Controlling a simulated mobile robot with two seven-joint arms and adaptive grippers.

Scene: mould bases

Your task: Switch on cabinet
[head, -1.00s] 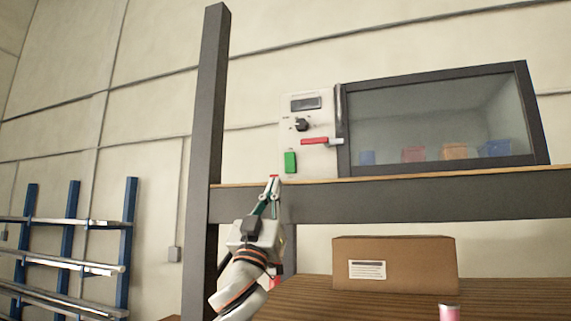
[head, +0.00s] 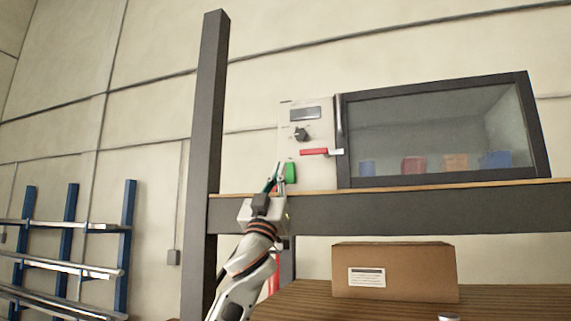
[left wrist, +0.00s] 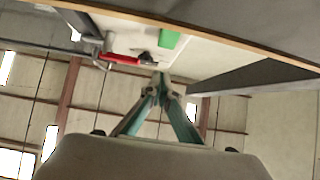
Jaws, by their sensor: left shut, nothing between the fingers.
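The cabinet (head: 442,128) stands on the upper shelf, with a dark-framed glass door on its right. Its pale control panel (head: 311,134) on the left carries a small display, a black knob (head: 301,134), a red handle (head: 314,151) and a green switch (head: 291,173). The green switch also shows in the left wrist view (left wrist: 169,39), as does the red handle (left wrist: 122,59). My left gripper (head: 279,167) is shut and empty. In the head view its tips are just left of the green switch; whether they touch it I cannot tell. My right gripper is out of view.
The shelf edge (head: 400,208) runs below the cabinet, and a dark upright post (head: 207,150) stands left of my left arm. A cardboard box (head: 393,272) sits on the lower wooden surface. A blue rack (head: 69,245) stands at far left.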

